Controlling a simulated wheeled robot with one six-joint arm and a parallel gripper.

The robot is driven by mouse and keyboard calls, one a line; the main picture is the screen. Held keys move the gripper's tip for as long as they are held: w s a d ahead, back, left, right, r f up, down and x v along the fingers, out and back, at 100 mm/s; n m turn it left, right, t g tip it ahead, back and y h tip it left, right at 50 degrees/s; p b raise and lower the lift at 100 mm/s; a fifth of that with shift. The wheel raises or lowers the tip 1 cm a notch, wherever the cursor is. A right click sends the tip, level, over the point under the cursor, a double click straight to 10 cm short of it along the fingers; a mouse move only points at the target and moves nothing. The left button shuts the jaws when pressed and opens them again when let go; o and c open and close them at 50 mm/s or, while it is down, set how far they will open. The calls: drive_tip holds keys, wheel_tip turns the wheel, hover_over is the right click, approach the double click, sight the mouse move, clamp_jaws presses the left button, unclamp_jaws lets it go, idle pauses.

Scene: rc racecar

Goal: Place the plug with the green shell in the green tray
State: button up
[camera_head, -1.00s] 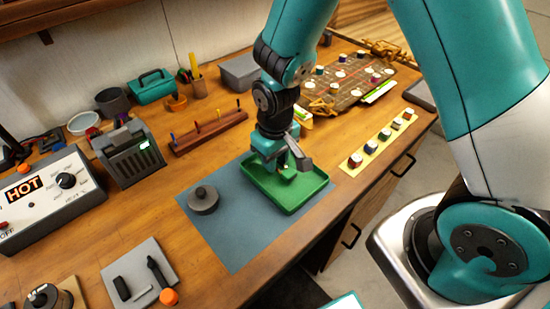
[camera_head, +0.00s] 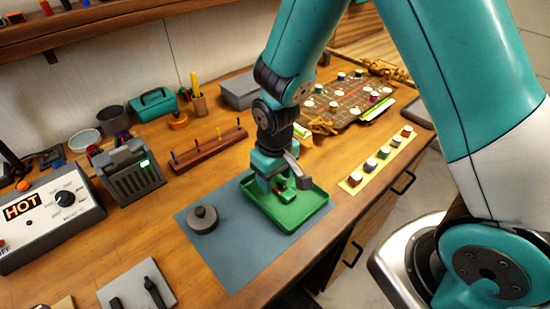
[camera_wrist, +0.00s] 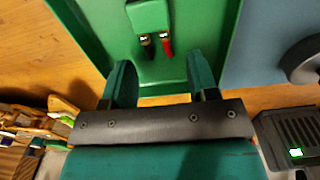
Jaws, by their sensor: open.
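The green tray (camera_head: 300,215) stands on a blue-grey mat, and its floor and rim fill the top of the wrist view (camera_wrist: 85,30). The plug with the green shell (camera_wrist: 148,14) lies on the tray floor, with a black and a red lead end pointing towards my gripper. In the head view my gripper (camera_head: 277,182) is over the tray's back left part.
A dark round lidded pot (camera_head: 203,219) stands on the mat (camera_head: 232,262) left of the tray. A grey device with a green light (camera_head: 135,173) and a wooden peg rack (camera_head: 208,151) stand behind. A yellow strip of coloured spools (camera_head: 377,160) lies to the right.

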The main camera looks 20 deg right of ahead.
sight(275, 185)
wheel_tip(275, 185, up, 11)
drive_tip(key=s+a+r+n+y, duration=0.1)
drive_tip(key=s+r+y, duration=0.1)
drive_tip(key=s+r, duration=0.3)
drive_tip(key=s+a+r+n+y, duration=0.2)
drive_tip(key=s+r, duration=0.3)
drive_tip(key=s, duration=0.6)
drive_tip(key=shift+s+a+r+b, duration=0.25)
drive_tip(key=shift+r+b, duration=0.05)
drive_tip(key=shift+b, duration=0.1)
